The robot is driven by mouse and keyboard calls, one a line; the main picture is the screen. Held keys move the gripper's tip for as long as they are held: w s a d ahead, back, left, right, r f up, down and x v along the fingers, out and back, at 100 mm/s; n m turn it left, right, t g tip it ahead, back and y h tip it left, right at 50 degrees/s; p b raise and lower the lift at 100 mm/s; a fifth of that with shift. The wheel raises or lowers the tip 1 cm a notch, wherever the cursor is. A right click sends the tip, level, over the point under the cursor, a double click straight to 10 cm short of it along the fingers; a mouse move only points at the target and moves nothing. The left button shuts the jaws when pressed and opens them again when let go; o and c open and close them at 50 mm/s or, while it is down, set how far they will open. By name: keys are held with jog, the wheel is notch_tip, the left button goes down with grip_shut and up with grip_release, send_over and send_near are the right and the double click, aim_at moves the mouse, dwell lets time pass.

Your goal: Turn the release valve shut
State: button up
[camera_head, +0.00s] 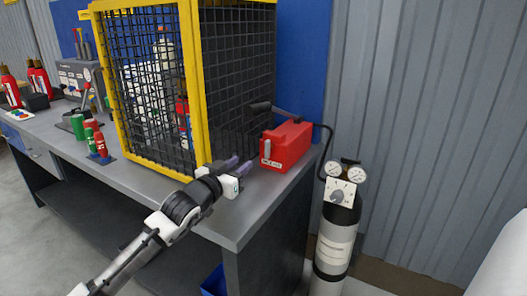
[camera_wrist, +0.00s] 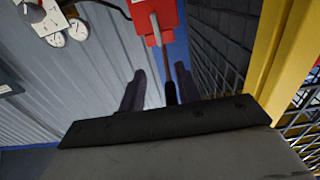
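No part is labelled as the release valve legibly. A red box (camera_head: 287,146) on the bench has a small grey handle (camera_head: 267,149) on its front and a black-gripped lever (camera_head: 260,107) on top. Beside the bench, a gas cylinder (camera_head: 336,240) carries a white plate (camera_head: 348,190) with a grey knob (camera_head: 338,196). My gripper (camera_head: 240,163) is open and empty, over the bench left of the red box. In the wrist view the box (camera_wrist: 155,18) is ahead of my parted fingers (camera_wrist: 164,80); the lever's dark grip (camera_wrist: 171,92) appears between them, contact unclear.
A yellow-framed mesh cage (camera_head: 198,90) stands on the bench just behind and left of my gripper. Two gauges (camera_head: 332,169) top the cylinder, and a black hose (camera_head: 327,140) runs from it towards the box. Small red and green canisters (camera_head: 78,126) stand at left.

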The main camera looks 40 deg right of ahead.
aim_at(266, 146)
jog(key=p+x, duration=0.1)
jog(key=x, duration=0.3)
jog(key=p+x, duration=0.1)
jog(key=x, duration=0.4)
jog(key=p+x, duration=0.1)
jog(key=x, duration=0.3)
jog(key=shift+w+d+f, duration=0.1)
jog(key=shift+d+f, duration=0.3)
jog(key=shift+d, duration=0.05)
grip_shut()
